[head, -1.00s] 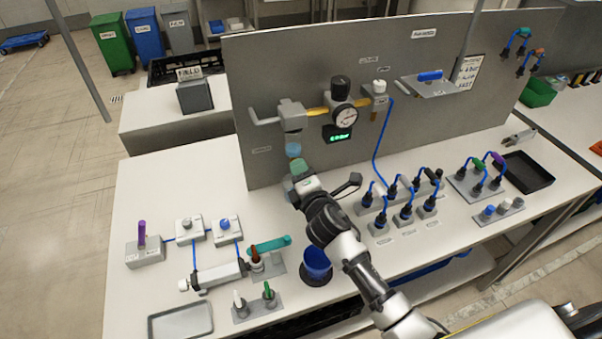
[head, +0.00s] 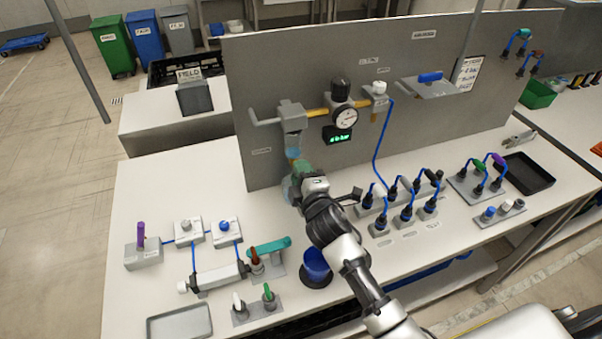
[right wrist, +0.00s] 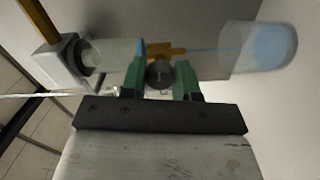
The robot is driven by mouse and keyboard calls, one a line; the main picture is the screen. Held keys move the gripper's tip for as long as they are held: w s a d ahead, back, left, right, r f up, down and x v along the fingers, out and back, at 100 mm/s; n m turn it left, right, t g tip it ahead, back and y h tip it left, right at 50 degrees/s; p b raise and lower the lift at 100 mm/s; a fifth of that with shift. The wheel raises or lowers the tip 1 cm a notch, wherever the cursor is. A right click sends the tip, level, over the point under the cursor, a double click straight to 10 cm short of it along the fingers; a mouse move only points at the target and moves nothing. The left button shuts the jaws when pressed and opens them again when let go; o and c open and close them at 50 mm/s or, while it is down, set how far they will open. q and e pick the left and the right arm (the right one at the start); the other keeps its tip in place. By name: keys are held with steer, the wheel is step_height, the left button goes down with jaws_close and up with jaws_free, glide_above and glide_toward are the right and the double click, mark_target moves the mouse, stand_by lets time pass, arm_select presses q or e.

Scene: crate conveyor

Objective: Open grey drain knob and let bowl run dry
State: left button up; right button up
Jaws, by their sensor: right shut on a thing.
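The clear bowl (head: 293,143) hangs under the grey filter body on the panel. In the right wrist view the bowl (right wrist: 112,54) lies sideways, with a little blue liquid at its brass-fitting end. The round grey drain knob (right wrist: 159,74) sits by the brass fitting (right wrist: 165,49), between the green fingers of my right gripper (right wrist: 159,80), which is shut on it. In the head view my right gripper (head: 300,170) is just below the bowl and partly hides it. A thin blue line runs from the fitting toward a clear cup (right wrist: 268,46) holding blue liquid. My left gripper is not in view.
A pressure gauge (head: 347,116) and a green display (head: 338,138) are on the panel right of the bowl. A blue cup (head: 316,262) and a teal-handled valve (head: 270,245) stand nearer on the bench. Blue-hosed couplings (head: 405,212) stand to the right.

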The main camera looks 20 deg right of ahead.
steer(key=o, duration=0.9)
steer(key=shift+s, duration=0.1)
steer(key=shift+s+d+b, duration=0.2)
steer(key=shift+s+b, duration=0.75)
steer(key=shift+s, duration=4.4)
steer(key=shift+f, duration=0.1)
